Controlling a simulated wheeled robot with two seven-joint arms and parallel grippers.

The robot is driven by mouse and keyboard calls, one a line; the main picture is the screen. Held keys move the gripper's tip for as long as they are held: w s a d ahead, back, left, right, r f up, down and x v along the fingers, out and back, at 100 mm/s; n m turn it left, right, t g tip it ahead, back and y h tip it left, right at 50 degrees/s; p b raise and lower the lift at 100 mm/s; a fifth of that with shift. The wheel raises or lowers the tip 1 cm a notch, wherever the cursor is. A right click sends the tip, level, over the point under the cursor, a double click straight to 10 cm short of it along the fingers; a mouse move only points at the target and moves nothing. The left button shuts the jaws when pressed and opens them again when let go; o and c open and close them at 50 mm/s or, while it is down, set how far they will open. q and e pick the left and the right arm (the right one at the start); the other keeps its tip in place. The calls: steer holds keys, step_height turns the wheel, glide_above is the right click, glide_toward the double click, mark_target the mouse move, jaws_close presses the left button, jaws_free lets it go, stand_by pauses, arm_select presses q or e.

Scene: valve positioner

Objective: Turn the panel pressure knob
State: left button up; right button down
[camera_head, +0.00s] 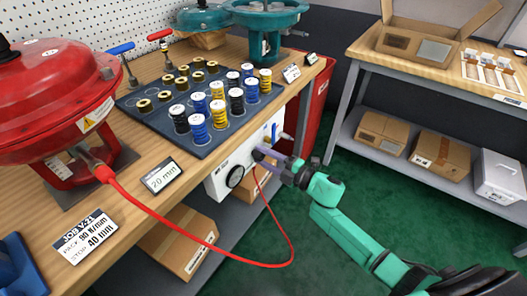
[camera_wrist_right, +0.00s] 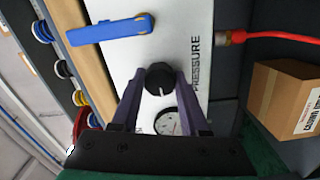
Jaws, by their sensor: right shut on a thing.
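The white pressure panel (camera_head: 215,182) is mounted under the front edge of the workbench. In the right wrist view, the black panel pressure knob (camera_wrist_right: 159,76), with a white pointer line, sits beside the printed word PRESSURE on the panel (camera_wrist_right: 180,28). My right gripper (camera_head: 266,158) reaches the panel from the right. Its purple fingers (camera_wrist_right: 160,84) are shut on the knob, one on each side. In the head view the fingers largely hide the knob. A round gauge (camera_head: 235,176) is next to it, partly behind the fingers in the wrist view (camera_wrist_right: 168,122). My left gripper is not in view.
A blue lever (camera_wrist_right: 110,30) is on the panel close to the knob. A red hose (camera_head: 200,240) loops from the panel to the red actuator (camera_head: 50,100). Several coil springs stand on a dark mat (camera_head: 140,103) above. Green floor to the right is clear.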

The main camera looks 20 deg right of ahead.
steer(key=shift+r+m+p, duration=0.15)
steer(key=shift+m+p, duration=0.15)
steer(key=shift+m, duration=0.2)
steer(key=shift+m+p, duration=0.75)
steer(key=shift+m, duration=0.45)
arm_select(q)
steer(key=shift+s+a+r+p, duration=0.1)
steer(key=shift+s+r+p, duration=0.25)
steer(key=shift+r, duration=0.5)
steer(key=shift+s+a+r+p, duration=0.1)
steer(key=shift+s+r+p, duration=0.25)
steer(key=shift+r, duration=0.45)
arm_select(e)
steer(key=shift+f+m, duration=0.2)
steer(key=shift+m, duration=1.1)
steer(key=shift+c, duration=2)
jaws_free()
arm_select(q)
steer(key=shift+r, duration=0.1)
arm_select(e)
steer(key=shift+s+d, duration=0.1)
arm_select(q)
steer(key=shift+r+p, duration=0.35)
arm_select(e)
steer(key=v, duration=1.4)
steer(key=shift+s, duration=0.2)
